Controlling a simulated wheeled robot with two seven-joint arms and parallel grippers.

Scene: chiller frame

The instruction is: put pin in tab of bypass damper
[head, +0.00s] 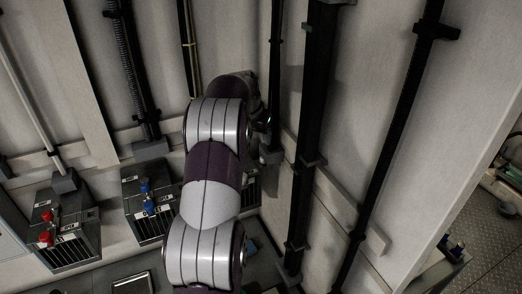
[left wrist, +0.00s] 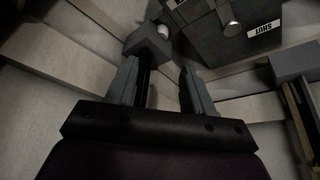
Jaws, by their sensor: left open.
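In the left wrist view my left gripper (left wrist: 160,72) is open, its two grey fingers pointing up the picture. A black bar with a grey end block (left wrist: 147,42) runs between and beyond the fingers. A small pale round part (left wrist: 163,31) sits beside that block. I cannot tell which part is the pin or the tab. In the head view my arm hides most of this spot.
Two dark boxes with red valves (head: 46,228) and blue valves (head: 147,197) stand at left in the head view. Black vertical posts (head: 310,130) and pipes (head: 390,140) line the wall right of my arm. A grey block (left wrist: 291,62) is at right in the wrist view.

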